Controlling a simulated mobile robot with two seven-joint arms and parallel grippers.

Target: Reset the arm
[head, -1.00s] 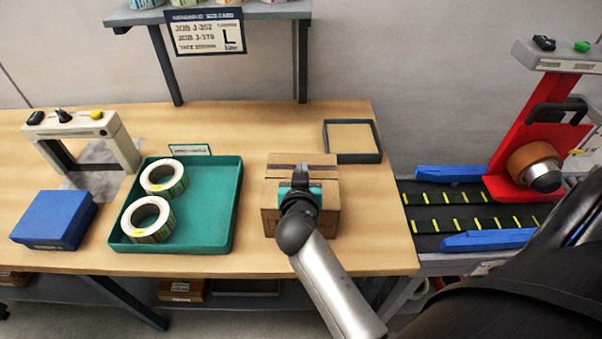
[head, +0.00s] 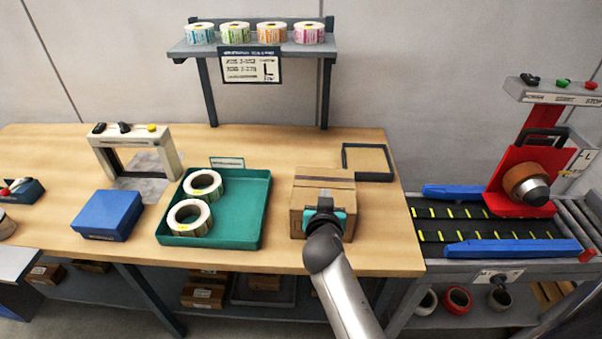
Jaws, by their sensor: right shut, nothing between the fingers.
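My right arm comes in from the bottom right of centre. Its gripper (head: 325,208) is at the front of a brown cardboard box (head: 323,178) on the wooden table. The wrist hides the fingers and part of the box front, so I cannot tell whether they touch. The gripper is shut with nothing in it. My left gripper does not show.
A green tray (head: 262,205) with two label rolls stands left of the box, beside a blue box (head: 107,214). A dark-rimmed tray (head: 368,162) lies behind right. A shelf (head: 250,46) with several rolls stands at the back. The red rewinder (head: 525,170) and conveyor are right.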

